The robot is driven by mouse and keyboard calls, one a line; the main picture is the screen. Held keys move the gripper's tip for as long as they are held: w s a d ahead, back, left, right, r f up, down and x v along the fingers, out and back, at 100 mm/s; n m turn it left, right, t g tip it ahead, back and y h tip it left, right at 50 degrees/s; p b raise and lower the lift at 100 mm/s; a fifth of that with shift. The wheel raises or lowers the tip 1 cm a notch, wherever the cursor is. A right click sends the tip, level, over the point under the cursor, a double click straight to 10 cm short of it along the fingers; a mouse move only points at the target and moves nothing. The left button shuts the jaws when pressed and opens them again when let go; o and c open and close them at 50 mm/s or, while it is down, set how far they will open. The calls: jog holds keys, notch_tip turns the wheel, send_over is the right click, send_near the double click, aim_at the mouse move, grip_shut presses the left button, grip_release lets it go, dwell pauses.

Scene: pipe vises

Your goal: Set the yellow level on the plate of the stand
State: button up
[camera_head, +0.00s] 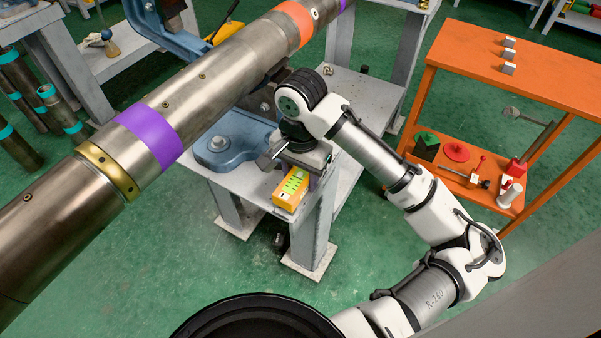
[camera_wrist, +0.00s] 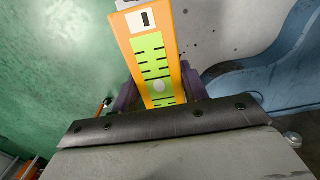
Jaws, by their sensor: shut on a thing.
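The yellow level (camera_head: 289,191) is a small orange-yellow block with a green-marked face. It fills the upper middle of the wrist view (camera_wrist: 176,48). My gripper (camera_head: 302,172) is shut on it, and the purple fingers show on both sides of it in the wrist view (camera_wrist: 160,92). The stand's grey plate (camera_head: 222,180) carries a blue vise base (camera_head: 226,143). The level is at the plate's near edge in the head view. I cannot tell whether it touches the plate; my gripper hides part of that spot.
A long steel pipe (camera_head: 212,88) with coloured bands runs diagonally over the stand, close to my gripper. An orange shelf unit (camera_head: 490,83) holding small tools stands to the right. Green floor (camera_head: 190,270) lies open in front of the stand.

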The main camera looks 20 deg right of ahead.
jog(key=shift+f, duration=0.35)
dwell(0.3)
jog(key=o, duration=1.3)
jog(key=shift+o, duration=0.2)
jog(key=shift+r, duration=0.15)
jog(key=shift+r+p, duration=3.4)
jog(key=shift+p, duration=0.5)
